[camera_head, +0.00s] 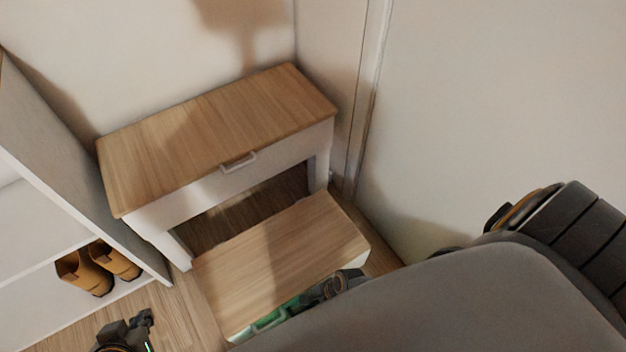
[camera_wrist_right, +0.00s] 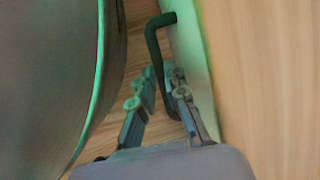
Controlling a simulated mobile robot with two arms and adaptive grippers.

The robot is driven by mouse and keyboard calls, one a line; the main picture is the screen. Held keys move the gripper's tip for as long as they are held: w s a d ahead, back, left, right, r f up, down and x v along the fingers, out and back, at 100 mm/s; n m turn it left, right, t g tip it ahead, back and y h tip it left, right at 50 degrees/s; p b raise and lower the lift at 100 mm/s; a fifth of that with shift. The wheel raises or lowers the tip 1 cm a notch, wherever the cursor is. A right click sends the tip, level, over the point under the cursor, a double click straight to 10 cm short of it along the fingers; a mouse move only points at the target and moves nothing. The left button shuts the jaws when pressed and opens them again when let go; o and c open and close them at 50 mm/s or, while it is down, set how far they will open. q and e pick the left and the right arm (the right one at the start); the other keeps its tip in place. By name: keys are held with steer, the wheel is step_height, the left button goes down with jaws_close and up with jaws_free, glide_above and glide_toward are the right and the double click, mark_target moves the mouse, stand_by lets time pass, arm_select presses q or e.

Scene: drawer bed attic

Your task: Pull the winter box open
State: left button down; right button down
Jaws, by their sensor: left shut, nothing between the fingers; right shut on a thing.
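The low box with a wooden top (camera_head: 275,255) stands out in front of the white cabinet, clear of the opening under it. No label on it is readable, so I cannot confirm it is the winter box. Its front is lit green, with a handle (camera_head: 269,320) partly hidden by my body. In the right wrist view the dark bent handle (camera_wrist_right: 153,42) runs down between the fingers of my right gripper (camera_wrist_right: 160,88), which is shut on it. The right gripper (camera_head: 325,290) is mostly hidden in the head view. My left gripper (camera_head: 138,322) is shut and empty, low at left.
The white cabinet (camera_head: 160,212) has a wooden top (camera_head: 220,130) and an upper drawer with a handle (camera_head: 238,163). A white shelf unit (camera_head: 70,205) with tan shoes (camera_head: 95,268) stands left. Walls close off the back and right. Some bare floor (camera_head: 185,312) shows front left.

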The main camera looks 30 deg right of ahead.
steer(key=c, duration=1.4)
jaws_free()
steer(key=shift+a, duration=0.2)
steer(key=shift+o, duration=0.2)
steer(key=shift+d, duration=0.1)
steer(key=v, duration=1.2)
